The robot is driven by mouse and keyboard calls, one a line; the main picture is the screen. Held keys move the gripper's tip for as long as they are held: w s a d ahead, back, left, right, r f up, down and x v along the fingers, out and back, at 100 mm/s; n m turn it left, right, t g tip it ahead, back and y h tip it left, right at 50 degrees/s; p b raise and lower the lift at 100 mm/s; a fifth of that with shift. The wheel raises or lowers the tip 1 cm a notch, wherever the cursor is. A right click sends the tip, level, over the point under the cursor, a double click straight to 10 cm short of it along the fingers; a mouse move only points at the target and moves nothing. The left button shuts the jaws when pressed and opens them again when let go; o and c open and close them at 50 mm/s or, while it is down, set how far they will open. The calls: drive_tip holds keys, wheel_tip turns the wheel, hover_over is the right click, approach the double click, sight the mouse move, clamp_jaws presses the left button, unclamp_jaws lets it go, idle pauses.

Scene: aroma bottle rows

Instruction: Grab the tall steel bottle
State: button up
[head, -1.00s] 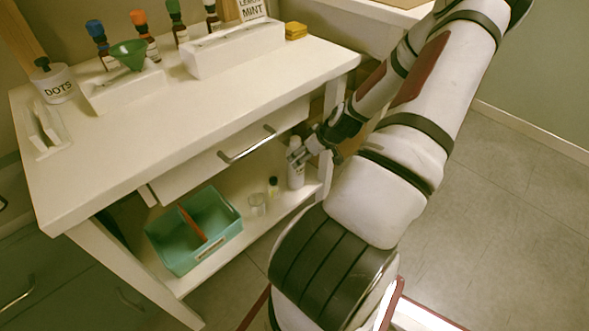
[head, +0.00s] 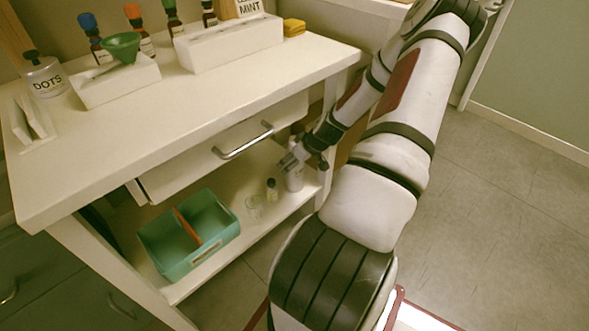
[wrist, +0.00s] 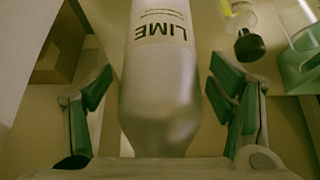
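The tall steel bottle (head: 294,181) stands upright on the lower shelf of the white desk, near its right end. In the wrist view the bottle (wrist: 160,90) is large and central, with a pale label reading LIME upside down. My gripper (head: 291,160) is at the bottle's upper part in the head view. In the wrist view its green-padded fingers (wrist: 160,92) are open, one on each side of the bottle, with a visible gap on both sides. My arm hides part of the bottle's surroundings in the head view.
A small dark-capped bottle (head: 272,189) and a clear glass (head: 254,207) stand left of the steel bottle. A teal divided crate (head: 222,240) is further left. A drawer (head: 190,178) sticks out above the shelf. Dropper bottles and white holders stand on the desktop (head: 200,110).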

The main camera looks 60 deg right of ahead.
clamp_jaws()
drive_tip(key=shift+r, duration=0.1)
